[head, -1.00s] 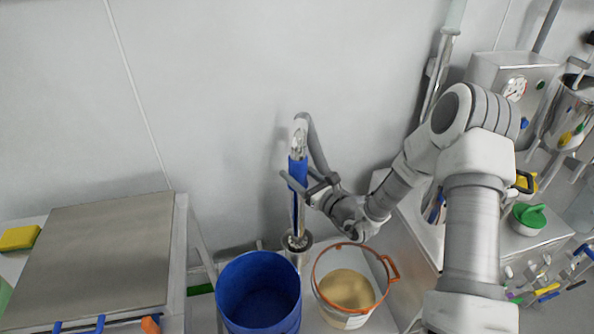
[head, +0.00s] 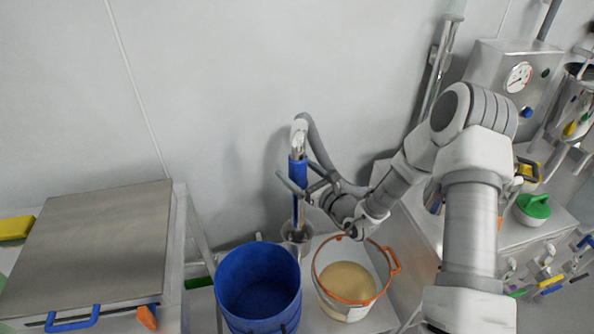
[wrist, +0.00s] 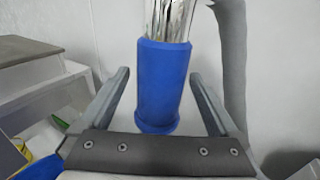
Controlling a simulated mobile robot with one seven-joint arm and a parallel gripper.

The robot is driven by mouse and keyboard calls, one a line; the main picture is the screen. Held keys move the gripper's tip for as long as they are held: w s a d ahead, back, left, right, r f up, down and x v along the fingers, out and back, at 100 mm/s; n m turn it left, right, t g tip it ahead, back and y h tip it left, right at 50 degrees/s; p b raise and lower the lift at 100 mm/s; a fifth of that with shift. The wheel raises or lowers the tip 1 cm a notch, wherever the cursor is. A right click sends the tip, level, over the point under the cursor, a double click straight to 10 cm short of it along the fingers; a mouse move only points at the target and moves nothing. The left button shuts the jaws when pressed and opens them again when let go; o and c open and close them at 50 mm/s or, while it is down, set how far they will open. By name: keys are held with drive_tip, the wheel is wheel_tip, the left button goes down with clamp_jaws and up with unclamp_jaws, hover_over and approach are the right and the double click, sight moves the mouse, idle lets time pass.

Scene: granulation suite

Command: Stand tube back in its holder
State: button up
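The tube (head: 298,172) has a silver top, a blue sleeve and a thin lower pipe, with a grey hose at its top. It stands nearly upright, its lower end inside the mouth of the grey metal holder (head: 304,247); how deep it sits is hidden. My gripper (head: 296,188) is at the blue sleeve. In the wrist view, the blue sleeve (wrist: 162,85) is between my two fingers, with a visible gap on each side, so my gripper (wrist: 162,82) is open around it.
A blue bucket (head: 240,290) stands in front of the holder. A white bucket with an orange rim (head: 330,297) and pale powder is to its right. A steel-lidded box (head: 95,245) is at left. The grey hose (head: 322,150) hangs close behind my gripper.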

drive_tip(key=shift+f, duration=0.1)
drive_tip(key=v, duration=1.7)
drive_tip(key=shift+s+d, duration=0.2)
drive_tip(key=s+a+r+n+g+p, duration=0.1)
drive_tip(key=s+a+r+n+g, duration=0.3)
drive_tip(key=s+r+n+g, duration=0.35)
drive_tip(key=s+a+r+n+g+p, duration=0.1)
drive_tip(key=s+a+r+n+g, duration=0.4)
drive_tip(key=s+n+g, duration=0.45)
drive_tip(key=s+d+r+n+t+h+p, duration=0.1)
drive_tip(key=s+d+r+n+t+h, duration=0.2)
drive_tip(key=d+r+n+t+h, duration=0.6)
drive_tip(key=d+r+n+h, duration=0.1)
drive_tip(key=d+r+h, duration=0.1)
drive_tip(key=d, duration=0.3)
drive_tip(key=shift+r+n+h, duration=0.15)
drive_tip(key=shift+n+h, duration=0.25)
